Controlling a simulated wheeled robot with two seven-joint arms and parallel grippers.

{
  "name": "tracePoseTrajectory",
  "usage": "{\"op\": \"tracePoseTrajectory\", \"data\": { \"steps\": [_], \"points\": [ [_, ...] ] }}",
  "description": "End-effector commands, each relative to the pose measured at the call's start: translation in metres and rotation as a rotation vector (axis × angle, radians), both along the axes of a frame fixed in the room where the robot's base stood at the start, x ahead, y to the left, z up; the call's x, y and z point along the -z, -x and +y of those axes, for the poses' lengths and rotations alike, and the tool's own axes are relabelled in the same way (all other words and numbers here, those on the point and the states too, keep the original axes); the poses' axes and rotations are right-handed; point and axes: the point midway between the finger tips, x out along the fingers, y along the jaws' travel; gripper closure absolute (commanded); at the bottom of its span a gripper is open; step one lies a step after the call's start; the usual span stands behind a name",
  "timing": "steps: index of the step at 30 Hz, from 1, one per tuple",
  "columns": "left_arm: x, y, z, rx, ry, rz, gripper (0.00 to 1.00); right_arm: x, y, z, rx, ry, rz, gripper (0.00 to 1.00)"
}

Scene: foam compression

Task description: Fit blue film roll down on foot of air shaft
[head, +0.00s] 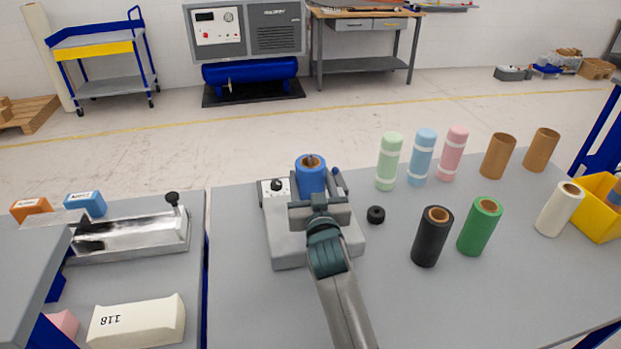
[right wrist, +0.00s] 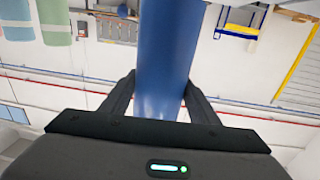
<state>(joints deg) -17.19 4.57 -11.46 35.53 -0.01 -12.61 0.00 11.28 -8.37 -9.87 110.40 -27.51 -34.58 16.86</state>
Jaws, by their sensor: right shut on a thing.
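The blue film roll (head: 311,179) stands upright over the grey shaft unit (head: 289,243) in the head view. A dark shaft tip (head: 312,160) shows inside its brown core, so the roll is around the air shaft. My right gripper (head: 317,201) is shut on the roll from the near side. The right wrist view shows the blue roll (right wrist: 164,60) between both fingers. The roll's lower end and the shaft foot are hidden behind my gripper, so I cannot tell whether they touch. My left gripper is not in view.
A black ring (head: 376,214) lies right of the unit. Black (head: 431,240) and green (head: 480,228) rolls stand farther right, with pastel rolls (head: 422,160) and brown cores (head: 497,157) behind. A heat-sealer-like device (head: 133,238) is on the left table. The table front right is clear.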

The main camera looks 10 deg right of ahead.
Motion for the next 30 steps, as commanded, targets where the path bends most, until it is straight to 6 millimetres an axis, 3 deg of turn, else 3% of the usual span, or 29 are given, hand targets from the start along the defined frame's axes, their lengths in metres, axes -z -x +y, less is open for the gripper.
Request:
{"op": "tracePoseTrajectory", "data": {
  "steps": [30],
  "points": [
    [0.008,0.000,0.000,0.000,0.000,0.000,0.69,0.012,0.000,0.000,0.000,0.000,-0.003,0.79]
  ]
}}
